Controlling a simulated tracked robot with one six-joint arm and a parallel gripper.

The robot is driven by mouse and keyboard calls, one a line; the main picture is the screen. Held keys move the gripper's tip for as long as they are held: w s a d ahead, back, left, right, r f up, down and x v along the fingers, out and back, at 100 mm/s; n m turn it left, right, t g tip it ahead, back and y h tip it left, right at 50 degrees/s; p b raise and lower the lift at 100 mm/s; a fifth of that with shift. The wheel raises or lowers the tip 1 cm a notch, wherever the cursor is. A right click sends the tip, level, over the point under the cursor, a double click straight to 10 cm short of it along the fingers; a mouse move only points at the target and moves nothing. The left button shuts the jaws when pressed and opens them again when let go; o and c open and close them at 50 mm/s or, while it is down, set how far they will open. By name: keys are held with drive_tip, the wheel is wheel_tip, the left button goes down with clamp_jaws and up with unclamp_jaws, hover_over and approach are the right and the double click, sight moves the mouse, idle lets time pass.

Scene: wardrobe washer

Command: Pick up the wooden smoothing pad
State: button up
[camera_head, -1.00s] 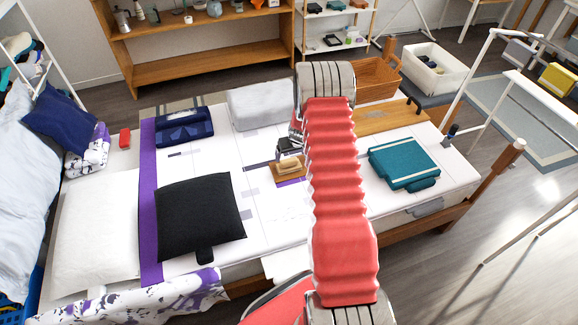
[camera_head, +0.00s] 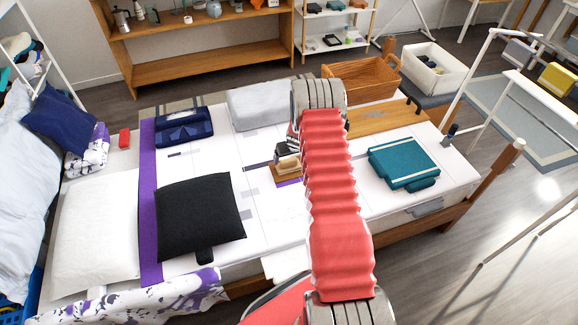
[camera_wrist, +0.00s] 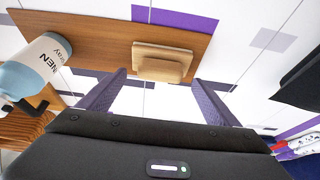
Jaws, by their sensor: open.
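The wooden smoothing pad (camera_head: 288,164) is a small light block on a brown wooden board (camera_head: 279,178) near the middle of the white table. In the wrist view the pad (camera_wrist: 162,62) lies on the larger board (camera_wrist: 85,42), centred ahead of the fingers. My gripper (camera_wrist: 160,78) is open, with one dark finger on each side of the pad's line and a gap between them. It also shows in the head view (camera_head: 287,150), just behind and above the pad. Nothing is held. Whether the fingers are level with the pad is unclear.
A linen spray bottle (camera_wrist: 38,62) stands at the left in the wrist view, close to the left finger. A black cushion (camera_head: 200,217) lies left of the pad and a folded teal cloth (camera_head: 403,163) lies right. White table surface surrounds the board.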

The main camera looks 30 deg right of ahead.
sight(289, 161)
drive_tip(key=shift+x, duration=0.9)
drive_tip(key=shift+c, duration=0.4)
drive_tip(key=c, duration=1.5)
drive_tip(key=shift+o, duration=0.2)
wheel_tip(289, 161, up, 10)
